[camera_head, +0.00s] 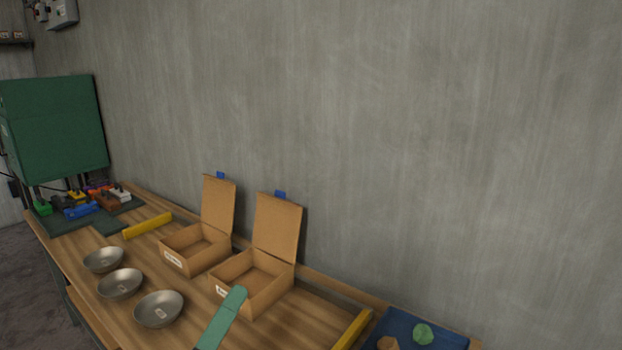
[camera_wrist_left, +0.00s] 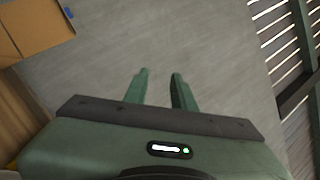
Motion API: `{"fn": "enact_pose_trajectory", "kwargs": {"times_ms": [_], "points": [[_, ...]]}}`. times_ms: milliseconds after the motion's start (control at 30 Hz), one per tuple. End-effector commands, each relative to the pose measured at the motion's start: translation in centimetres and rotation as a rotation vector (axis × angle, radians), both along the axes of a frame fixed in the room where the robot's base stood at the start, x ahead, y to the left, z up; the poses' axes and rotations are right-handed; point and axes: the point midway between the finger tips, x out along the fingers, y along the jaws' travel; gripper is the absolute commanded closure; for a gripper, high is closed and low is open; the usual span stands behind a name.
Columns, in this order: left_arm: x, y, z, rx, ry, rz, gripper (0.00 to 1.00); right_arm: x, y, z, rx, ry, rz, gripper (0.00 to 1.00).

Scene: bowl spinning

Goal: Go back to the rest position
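My left gripper (camera_head: 222,318) shows at the bottom of the head view as a green shape in front of the nearer cardboard box. In the left wrist view my left gripper (camera_wrist_left: 160,73) has its two green fingers apart with nothing between them. Behind the fingers is plain grey surface. My right gripper is in neither view. Three metal bowls, a far one (camera_head: 104,261), a middle one (camera_head: 120,285) and a near one (camera_head: 159,310), stand in a row on the wooden table (camera_head: 150,257), apart from the gripper.
Two open cardboard boxes (camera_head: 186,257) (camera_head: 278,290) stand near the wall with lids raised. A blue tray (camera_head: 448,342) holding a green lump (camera_head: 423,333) is at right. Yellow bars (camera_head: 148,225) (camera_head: 352,329) lie on the table. Coloured objects (camera_head: 82,210) sit at the far left.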

Motion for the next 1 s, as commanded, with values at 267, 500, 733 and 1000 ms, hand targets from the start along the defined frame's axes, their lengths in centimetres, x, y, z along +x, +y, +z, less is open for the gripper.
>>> {"fn": "enact_pose_trajectory", "kwargs": {"times_ms": [267, 500, 733, 1000], "points": [[-0.4, 11.0, -17.3, -0.942, 0.795, 0.378, 0.74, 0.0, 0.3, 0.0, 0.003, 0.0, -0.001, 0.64], [-9.3, 11.6, -29.3, -1.439, 1.236, 0.717, 0.74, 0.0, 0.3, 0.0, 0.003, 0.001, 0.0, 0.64], [-17.5, 9.8, -34.4, -1.692, 1.489, 0.991, 0.74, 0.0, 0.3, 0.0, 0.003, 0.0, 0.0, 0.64], [-19.1, 8.7, -41.5, -1.746, 1.583, 1.12, 0.74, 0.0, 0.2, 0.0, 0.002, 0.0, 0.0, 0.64]]}}
